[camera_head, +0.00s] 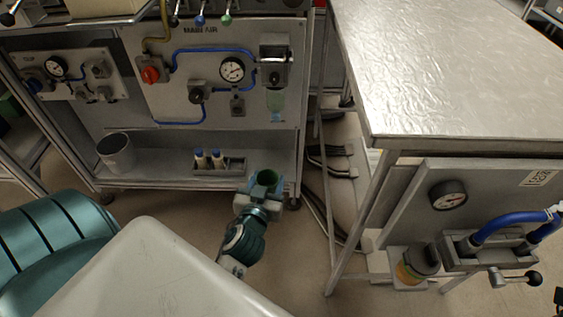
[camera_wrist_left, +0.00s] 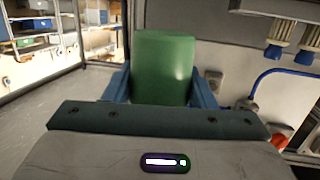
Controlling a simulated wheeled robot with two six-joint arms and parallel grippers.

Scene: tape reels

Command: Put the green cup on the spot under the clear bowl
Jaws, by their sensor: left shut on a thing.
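The green cup (camera_head: 267,178) is held between the fingers of my left gripper (camera_head: 264,188) in the head view, in front of the lower shelf's right end. It looks upright there, with its open top showing. In the left wrist view the green cup (camera_wrist_left: 165,65) stands between the two blue-grey fingers, which press its sides. I cannot make out a marked spot below the bowl. My right gripper is not in view.
A grey bin (camera_head: 116,153) and a holder with blue-capped bottles (camera_head: 217,162) stand on the lower shelf (camera_head: 165,168). A metal table (camera_head: 450,75) is at the right. Below it, an amber-filled bowl (camera_head: 410,270) sits beside a gauge panel. Cables lie on the floor between.

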